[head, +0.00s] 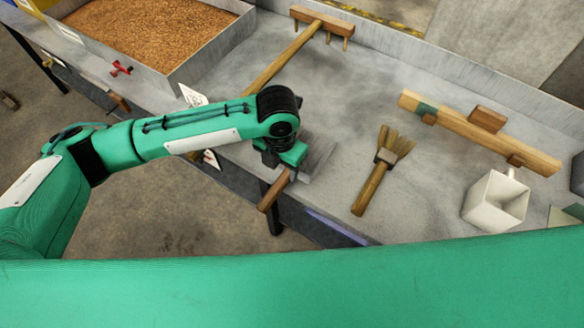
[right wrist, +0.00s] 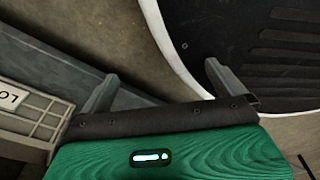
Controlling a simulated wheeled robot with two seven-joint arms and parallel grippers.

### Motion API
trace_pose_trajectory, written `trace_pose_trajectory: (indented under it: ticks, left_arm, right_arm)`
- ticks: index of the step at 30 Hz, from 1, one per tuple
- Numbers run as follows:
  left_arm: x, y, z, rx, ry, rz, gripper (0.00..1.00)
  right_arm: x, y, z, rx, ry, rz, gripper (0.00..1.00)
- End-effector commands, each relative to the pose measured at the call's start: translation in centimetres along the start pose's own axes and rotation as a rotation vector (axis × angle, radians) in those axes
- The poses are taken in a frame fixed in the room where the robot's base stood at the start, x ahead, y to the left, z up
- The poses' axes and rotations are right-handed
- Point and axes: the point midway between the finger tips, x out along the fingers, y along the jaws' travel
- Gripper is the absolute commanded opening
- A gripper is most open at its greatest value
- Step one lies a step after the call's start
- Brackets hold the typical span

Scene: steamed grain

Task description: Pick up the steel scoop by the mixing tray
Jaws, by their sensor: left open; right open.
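My left gripper (head: 286,168) is at the end of the green arm, over the front edge of the grey mixing tray (head: 345,90). Below and beside it are a short wooden handle (head: 272,193) and a blurry grey metal part (head: 318,158), which look like the steel scoop. The handle sticks out over the tray's front edge. The gripper hides where handle and metal meet, and its fingers are mostly hidden. I cannot tell whether it touches the scoop. My right gripper (right wrist: 160,85) shows in the right wrist view, fingers apart with nothing between them.
A grain-filled bin (head: 150,35) stands at the back left. A wooden rake (head: 290,55), a brush (head: 382,165), a long wooden bar (head: 480,130) and a white square box with a handle (head: 495,200) lie on the tray. The tray's middle is clear.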

Motion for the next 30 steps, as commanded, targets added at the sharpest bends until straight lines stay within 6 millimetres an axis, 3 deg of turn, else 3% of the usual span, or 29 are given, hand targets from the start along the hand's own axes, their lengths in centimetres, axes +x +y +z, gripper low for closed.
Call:
trace_pose_trajectory:
  ticks: [11,18,26,30]
  left_arm:
    - [3.6,0.0,0.4,-0.002,0.002,0.000,0.52]
    - [6.8,0.1,0.7,-0.001,0.000,0.000,0.52]
    - [7.2,0.1,0.8,0.000,-0.002,0.000,0.52]
    - [7.2,0.1,0.8,0.000,-0.002,0.000,0.28]
  right_arm:
    - [-0.2,0.4,-1.6,-0.001,0.020,0.004,1.00]
    - [-0.1,0.3,0.0,-0.001,-0.002,0.003,1.00]
    - [-0.1,0.1,0.4,-0.001,-0.002,0.001,1.00]
    - [-0.1,0.0,0.3,-0.001,0.000,0.000,1.00]
